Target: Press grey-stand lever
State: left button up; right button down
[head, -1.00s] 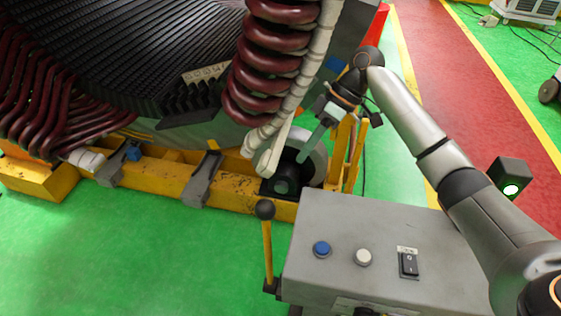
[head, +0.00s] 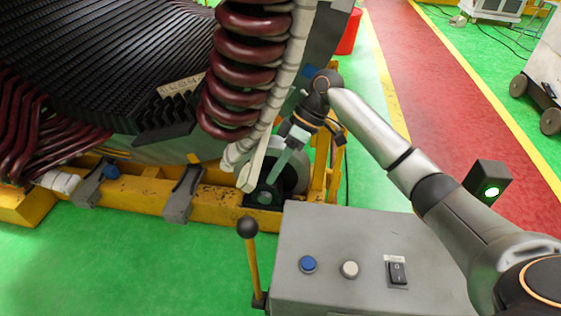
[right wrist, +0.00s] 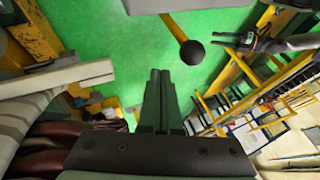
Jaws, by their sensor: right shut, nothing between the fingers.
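The grey stand (head: 328,228) is at the lower middle of the head view. Its yellow lever (head: 254,265) rises upright on its left side and ends in a black ball knob (head: 247,227). My right gripper (head: 274,178) is shut and empty, above and beyond the knob and apart from it. In the right wrist view the shut fingers (right wrist: 159,75) point toward the area just left of the knob (right wrist: 192,52). A dark gripper shape, likely my left gripper (right wrist: 225,40), shows at the upper right there; its finger opening is unclear. It is not in the head view.
The stator's dark red coils (head: 240,75) and pale wrapped leads (head: 270,120) hang close to the left of my right gripper. A yellow base frame (head: 225,210) runs behind the lever. Green floor (head: 120,265) is clear to the left.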

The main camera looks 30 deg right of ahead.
jog(key=s+a+f+p, duration=0.1)
jog(key=s+a+f, duration=0.2)
jog(key=a+f, duration=0.1)
jog(key=shift+a+f, duration=0.35)
jog(key=shift+a, duration=0.35)
